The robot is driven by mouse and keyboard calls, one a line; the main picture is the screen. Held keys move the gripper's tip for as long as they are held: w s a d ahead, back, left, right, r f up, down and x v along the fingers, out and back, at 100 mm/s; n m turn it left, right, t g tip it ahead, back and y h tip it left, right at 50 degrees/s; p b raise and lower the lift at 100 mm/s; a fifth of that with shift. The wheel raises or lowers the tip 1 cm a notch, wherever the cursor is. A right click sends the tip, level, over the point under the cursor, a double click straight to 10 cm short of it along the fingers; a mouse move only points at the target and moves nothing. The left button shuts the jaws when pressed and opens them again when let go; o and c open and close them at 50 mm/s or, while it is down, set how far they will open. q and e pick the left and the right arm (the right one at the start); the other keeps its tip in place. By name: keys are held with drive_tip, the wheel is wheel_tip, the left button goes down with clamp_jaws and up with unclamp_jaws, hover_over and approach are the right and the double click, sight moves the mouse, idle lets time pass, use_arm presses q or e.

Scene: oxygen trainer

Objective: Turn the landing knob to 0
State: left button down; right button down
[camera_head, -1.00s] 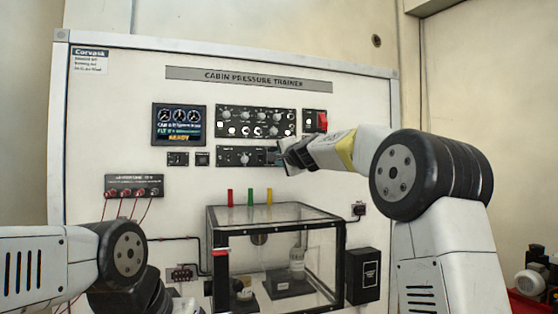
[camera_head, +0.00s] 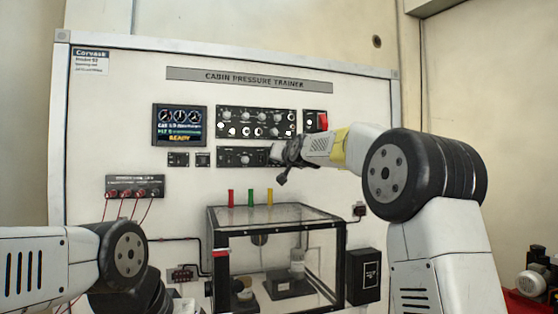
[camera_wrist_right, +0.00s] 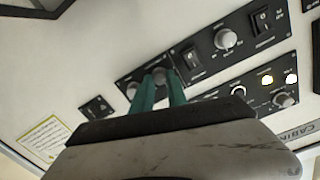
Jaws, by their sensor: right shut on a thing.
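The knob's label cannot be read.
The larger knob panel (camera_head: 256,122) is just above, with a red guarded switch (camera_head: 323,121) to its right. A display (camera_head: 179,125) reads READY. Below stands a clear chamber (camera_head: 275,216) with coloured posts near its top edge.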

drive_tip(key=n, duration=0.5)
drive_tip(key=shift+f, duration=0.25)
drive_tip(key=shift+n, duration=0.4)
drive_tip(key=c, duration=1.3)
unclamp_jaws()
drive_tip(key=shift+r, duration=0.1)
drive_tip(key=shift+v, duration=3.95)
drive_tip(key=shift+a, duration=0.15)
